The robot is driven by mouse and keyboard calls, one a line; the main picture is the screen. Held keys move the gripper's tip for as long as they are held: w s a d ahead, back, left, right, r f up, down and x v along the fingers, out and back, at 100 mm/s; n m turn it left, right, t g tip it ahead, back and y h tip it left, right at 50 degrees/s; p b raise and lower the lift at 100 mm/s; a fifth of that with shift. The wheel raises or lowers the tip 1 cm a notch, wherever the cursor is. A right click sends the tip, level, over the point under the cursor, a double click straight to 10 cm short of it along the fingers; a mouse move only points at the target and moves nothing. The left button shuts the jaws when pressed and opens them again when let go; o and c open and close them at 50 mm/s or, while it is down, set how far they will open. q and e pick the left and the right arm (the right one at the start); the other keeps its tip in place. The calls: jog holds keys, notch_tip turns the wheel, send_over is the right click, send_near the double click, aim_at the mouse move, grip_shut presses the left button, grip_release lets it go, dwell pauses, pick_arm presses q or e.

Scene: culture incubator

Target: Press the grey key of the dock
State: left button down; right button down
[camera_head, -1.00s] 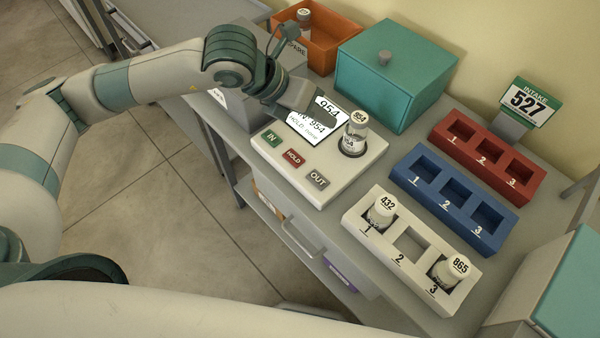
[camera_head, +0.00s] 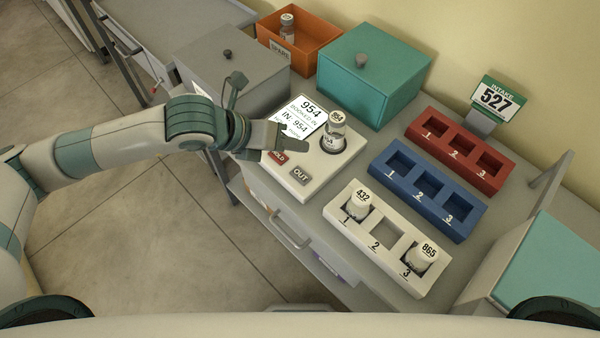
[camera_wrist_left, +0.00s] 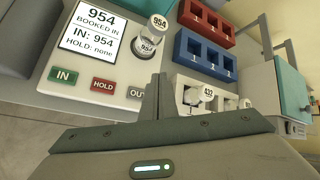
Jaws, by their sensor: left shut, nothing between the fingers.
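The dock (camera_head: 322,178) is a pale box with a screen (camera_head: 300,120) reading 954, booked in. Its grey key, marked OUT (camera_head: 300,175), is at the near right corner. The red HOLD key (camera_head: 278,157) is partly covered by my gripper, and the green IN key is hidden in the head view. A vial labelled 954 (camera_head: 334,132) stands upright in the dock's socket. My left gripper (camera_head: 303,144) is shut and empty, above the dock, its tips beyond the grey key. In the left wrist view its fingers (camera_wrist_left: 158,80) partly cover the OUT key (camera_wrist_left: 136,93).
A white rack (camera_head: 376,285) holds vials 432 and 865 in slots 1 and 3; slot 2 is empty. Blue (camera_head: 462,233) and red (camera_head: 493,180) racks are empty. A teal box (camera_head: 375,75), grey box (camera_head: 225,65) and orange bin (camera_head: 325,58) stand behind.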

pick_arm(q)
jog(key=b, duration=0.5)
send_over(295, 177)
notch_tip(295, 177, down, 8)
jog(key=shift+d+r, duration=0.1)
jog(key=shift+r, duration=0.1)
jog(key=shift+f+b, duration=0.3)
jog(key=shift+f, duration=0.25)
jog(key=shift+f, duration=0.1)
dwell(1.4)
jog(key=shift+f+b, duration=0.2)
jog(key=shift+b, duration=0.25)
jog(key=shift+f, duration=0.1)
jog(key=shift+a, duration=0.2)
